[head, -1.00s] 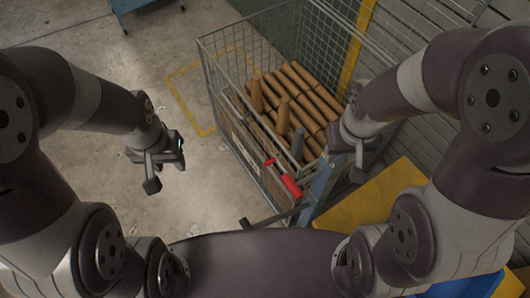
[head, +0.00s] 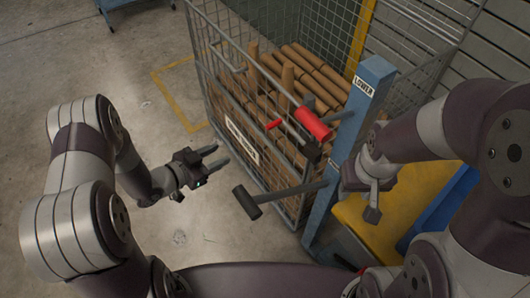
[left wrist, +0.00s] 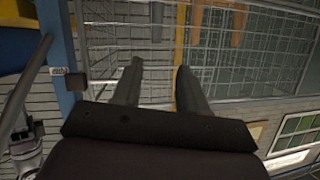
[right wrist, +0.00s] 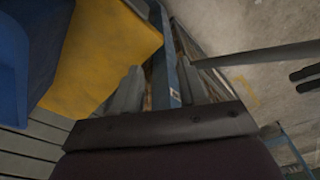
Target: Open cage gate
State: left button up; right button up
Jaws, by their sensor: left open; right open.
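The wire-mesh cage (head: 213,70) holds stacked brown cylinders (head: 300,72); its front side carries a white label plate (head: 242,141). A thick red grip (head: 312,123) and a smaller red piece (head: 274,124) are at its upper front. My left gripper (head: 216,158) is open and empty, just in front of the mesh, apart from the red parts. In the left wrist view its fingers (left wrist: 158,78) point at mesh. My right gripper (head: 357,192) is open beside the blue post (head: 352,130). In the right wrist view the post shows between its fingers (right wrist: 160,78); contact is unclear.
A grey bar with a dark block end (head: 247,202) juts left from the blue post, below my left gripper. A yellow surface (head: 400,210) and a blue bin (head: 445,208) lie at the right.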

aim_at(265, 128)
pick_arm(q)
jog(key=s+d+r+m+h, duration=0.2)
jog(key=d+r+m+h, duration=0.1)
jog(key=d+r+h, duration=0.15)
jog(key=shift+n, duration=0.3)
jog(key=x, duration=0.3)
jog(key=r+b+x, duration=0.1)
jog(key=x, duration=0.7)
jog(key=shift+w+a+r, duration=0.1)
jog(key=shift+w+r, duration=0.05)
jog(key=shift+w, duration=0.35)
